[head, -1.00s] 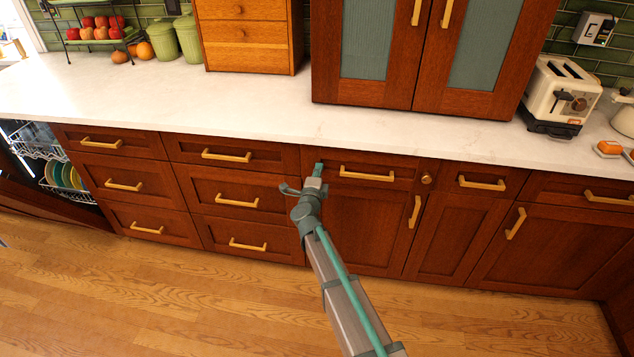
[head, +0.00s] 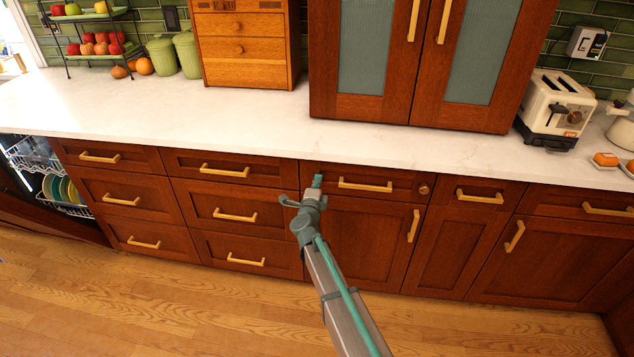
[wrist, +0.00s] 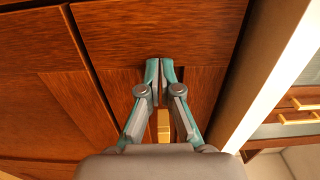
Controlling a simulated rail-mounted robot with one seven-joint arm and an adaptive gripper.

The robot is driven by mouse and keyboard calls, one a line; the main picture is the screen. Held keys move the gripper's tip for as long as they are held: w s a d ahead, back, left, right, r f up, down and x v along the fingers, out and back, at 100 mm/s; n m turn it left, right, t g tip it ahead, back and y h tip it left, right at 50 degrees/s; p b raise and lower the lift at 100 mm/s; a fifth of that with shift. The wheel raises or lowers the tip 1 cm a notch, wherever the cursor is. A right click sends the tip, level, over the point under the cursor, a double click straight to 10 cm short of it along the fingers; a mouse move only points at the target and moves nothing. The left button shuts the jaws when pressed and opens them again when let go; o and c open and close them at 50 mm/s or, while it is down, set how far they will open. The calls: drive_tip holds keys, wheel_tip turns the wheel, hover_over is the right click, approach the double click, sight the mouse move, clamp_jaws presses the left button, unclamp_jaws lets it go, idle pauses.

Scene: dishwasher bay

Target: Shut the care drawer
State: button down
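No label shows which front is the care drawer. My gripper (head: 317,181) is at the left end of a dark wooden drawer (head: 322,172) with a brass handle, under the countertop. In the head view this drawer looks about flush with its neighbours. I cannot tell whether it stands slightly out. In the wrist view my gripper (wrist: 160,70) has its fingertips close together over a wooden front (wrist: 160,30), with nothing seen between the tips. A brass handle (wrist: 163,125) shows lower down between the finger links. Whether the tips touch the wood is unclear.
A stack of drawers (head: 205,190) is at left, with an open dishwasher (head: 40,160) beyond. The white countertop (head: 230,125) carries a cabinet, canisters and a toaster (head: 555,108). The wooden floor (head: 150,300) is clear.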

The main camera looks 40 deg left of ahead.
drive_tip(key=b+v, duration=0.1)
drive_tip(key=v, duration=1.2)
drive_tip(key=s+a+f+n+g+y, duration=0.2)
drive_tip(key=s+f+n+g+y, duration=0.1)
drive_tip(key=s+f+n+g, duration=0.7)
drive_tip(key=s+d+f+n+g+h+p, duration=0.1)
drive_tip(key=d+f+n+g+h, duration=0.15)
drive_tip(key=d+f, duration=0.8)
drive_tip(key=s+d+f+n+g+h, duration=0.15)
drive_tip(key=d+f+h, duration=0.3)
drive_tip(key=d, duration=1.15)
drive_tip(key=d+f+n+g+h+p, duration=0.1)
drive_tip(key=d+f+n+g+h, duration=0.15)
drive_tip(key=d+f, duration=0.8)
drive_tip(key=s+d+m+g+h, duration=0.1)
drive_tip(key=s+d, duration=0.5)
drive_tip(key=d, duration=0.5)
drive_tip(key=s+d+m+g+h+p, duration=0.1)
drive_tip(key=s+d, duration=0.4)
drive_tip(key=d, duration=0.6)
drive_tip(key=s+d+m+g+h, duration=0.1)
drive_tip(key=s+d+m+g, duration=0.2)
drive_tip(key=d, duration=0.9)
drive_tip(key=s, duration=0.3)
drive_tip(key=shift+s+f+p, duration=0.25)
drive_tip(key=shift+s+p, duration=0.05)
drive_tip(key=shift+p, duration=0.05)
